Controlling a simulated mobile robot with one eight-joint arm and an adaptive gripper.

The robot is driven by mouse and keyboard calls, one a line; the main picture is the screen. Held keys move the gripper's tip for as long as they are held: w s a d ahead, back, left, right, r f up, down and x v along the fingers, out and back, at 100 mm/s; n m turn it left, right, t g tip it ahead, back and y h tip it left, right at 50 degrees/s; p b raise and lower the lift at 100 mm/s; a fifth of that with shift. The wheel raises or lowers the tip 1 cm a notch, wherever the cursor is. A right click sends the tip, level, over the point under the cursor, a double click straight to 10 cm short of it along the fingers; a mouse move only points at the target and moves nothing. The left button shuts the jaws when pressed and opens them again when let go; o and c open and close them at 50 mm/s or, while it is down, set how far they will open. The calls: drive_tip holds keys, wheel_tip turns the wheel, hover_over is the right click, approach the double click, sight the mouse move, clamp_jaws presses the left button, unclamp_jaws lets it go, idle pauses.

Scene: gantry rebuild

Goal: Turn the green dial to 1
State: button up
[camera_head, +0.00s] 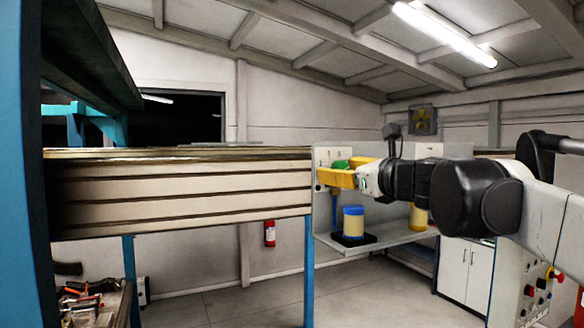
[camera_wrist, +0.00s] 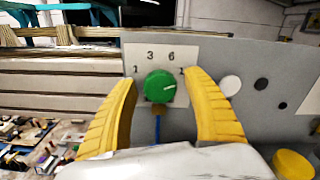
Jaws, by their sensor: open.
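The green dial (camera_wrist: 159,86) sits on a pale plate (camera_wrist: 145,54) on an upright grey panel (camera_wrist: 235,62). Its light pointer mark points right and slightly up. The labels 1, 3 and 6 show around it, and another label starting with 1 is at the right, partly hidden by a finger. My gripper (camera_wrist: 160,80) is open, with one yellow finger on each side of the dial and visible gaps between. In the head view, my gripper (camera_head: 338,171) is at the panel, with the green dial (camera_head: 341,164) partly hidden between its fingers.
A yellow jar with a blue top (camera_head: 353,223) stands on a black base on the shelf (camera_head: 400,240) below my gripper. Another yellow container (camera_head: 418,218) is to its right. A stack of wooden boards (camera_head: 180,195) lies left of the panel. A cluttered bench (camera_wrist: 40,145) is lower left.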

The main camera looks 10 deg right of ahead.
drive_tip(key=shift+w+f, duration=0.1)
drive_tip(key=shift+w, duration=0.05)
drive_tip(key=c, duration=1.2)
